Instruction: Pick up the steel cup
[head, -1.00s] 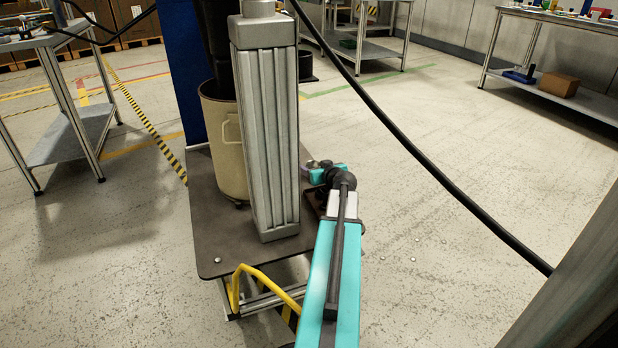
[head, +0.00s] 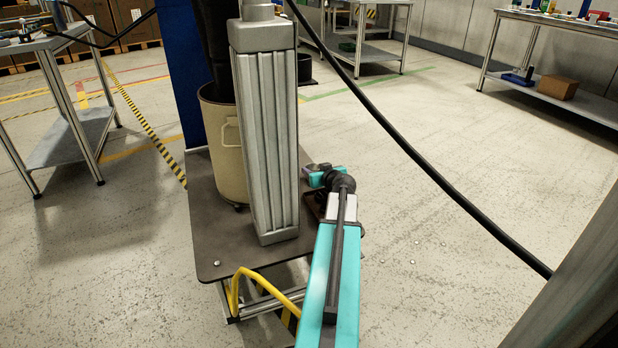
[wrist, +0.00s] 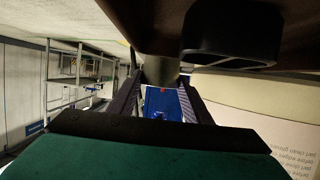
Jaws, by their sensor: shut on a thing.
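In the wrist view my gripper (wrist: 160,82) has its two dark fingers on either side of a dull grey, rounded piece (wrist: 160,69), which looks like the steel cup. The fingers are shut on it. Only a small part of it shows; its rim and base cannot be made out. In the head view my teal wrist (head: 318,178) is just right of the grey ribbed column, over the cart's right edge. The fingertips and the cup cannot be made out there.
The grey ribbed column (head: 268,140) and a beige drum (head: 228,150) stand on the dark cart top (head: 222,238) left of my wrist. A black hose (head: 420,163) hangs across the right side. A yellow handle (head: 236,285) is at the cart's front. Floor to the right is clear.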

